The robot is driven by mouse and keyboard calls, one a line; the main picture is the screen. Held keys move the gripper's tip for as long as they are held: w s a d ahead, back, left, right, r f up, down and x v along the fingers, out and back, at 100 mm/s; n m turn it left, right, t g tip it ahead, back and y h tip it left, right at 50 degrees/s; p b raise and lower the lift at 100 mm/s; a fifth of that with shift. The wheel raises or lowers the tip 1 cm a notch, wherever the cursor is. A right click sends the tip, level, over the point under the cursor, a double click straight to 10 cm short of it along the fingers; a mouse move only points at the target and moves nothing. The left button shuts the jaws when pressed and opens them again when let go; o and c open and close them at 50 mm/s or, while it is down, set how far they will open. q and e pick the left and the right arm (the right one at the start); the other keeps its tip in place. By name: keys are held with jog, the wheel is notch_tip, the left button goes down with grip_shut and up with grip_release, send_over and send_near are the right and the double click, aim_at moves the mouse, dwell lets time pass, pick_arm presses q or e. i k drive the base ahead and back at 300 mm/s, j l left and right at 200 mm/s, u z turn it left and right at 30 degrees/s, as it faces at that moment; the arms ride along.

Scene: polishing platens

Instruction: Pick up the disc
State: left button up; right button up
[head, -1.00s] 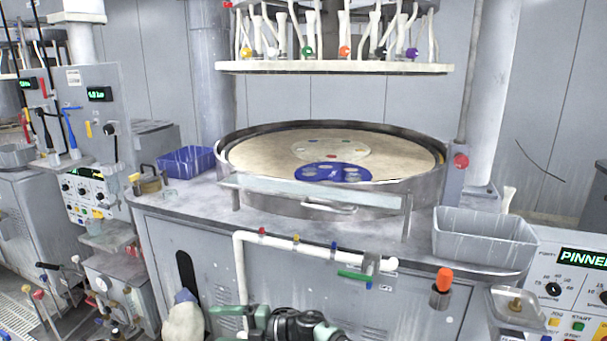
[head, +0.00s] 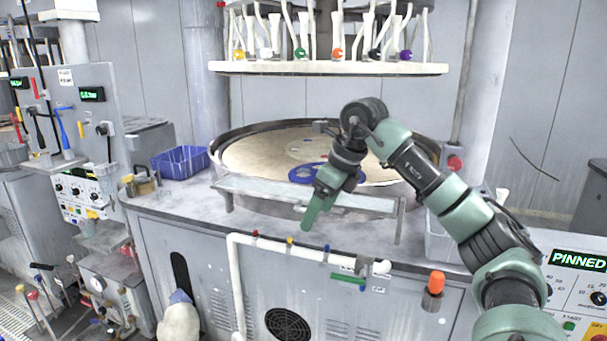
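A blue disc (head: 304,174) with several pale round areas lies flat near the front of the beige round platen (head: 252,153). Its right part is hidden behind my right arm. A paler disc (head: 299,152) lies behind it, also partly hidden. My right gripper (head: 309,222) hangs from the green arm, pointing down and a little left. In the picture it is in front of the platen's front rail, below the disc, apparently with nothing in it. Its fingers overlap in this view, so I cannot tell whether they are apart. My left gripper is not in view.
A metal rim (head: 217,160) and a front rail (head: 262,187) border the platen. A white upper plate (head: 325,68) with coloured fittings hangs above. A blue basket (head: 180,160) stands left, a grey bin (head: 437,240) right behind my arm. A white pipe (head: 237,290) runs along the front.

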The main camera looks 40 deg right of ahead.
aim_at(302, 173)
jog(key=i+l, duration=0.35)
jog(key=l, duration=0.15)
jog(key=i+l, duration=0.75)
jog(key=l, duration=0.25)
